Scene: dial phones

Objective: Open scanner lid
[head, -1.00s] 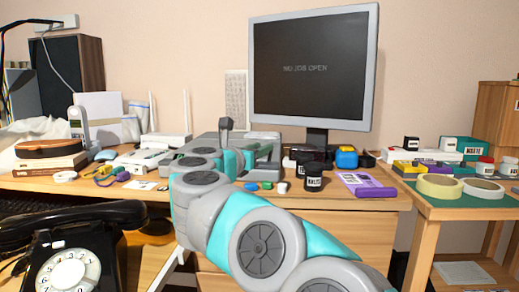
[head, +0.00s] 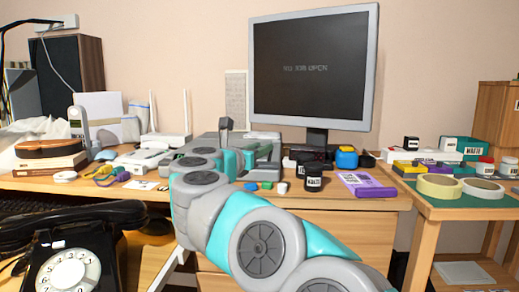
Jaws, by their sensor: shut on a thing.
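The grey scanner (head: 208,141) sits on the desk below and left of the monitor, mostly behind my arm. My gripper (head: 249,158) is at the right part of the scanner, at the end of my grey and teal arm. It is shut on what seems to be the scanner lid. My wrist hides the fingertips and the exact contact. I cannot tell from this view how far the lid is raised.
A monitor (head: 314,65) stands behind. Dark jars (head: 313,178), small coloured blocks (head: 265,186) and a purple packet (head: 367,185) lie to the right. A white router (head: 168,139) is to the left. A black dial phone (head: 70,262) is at front left.

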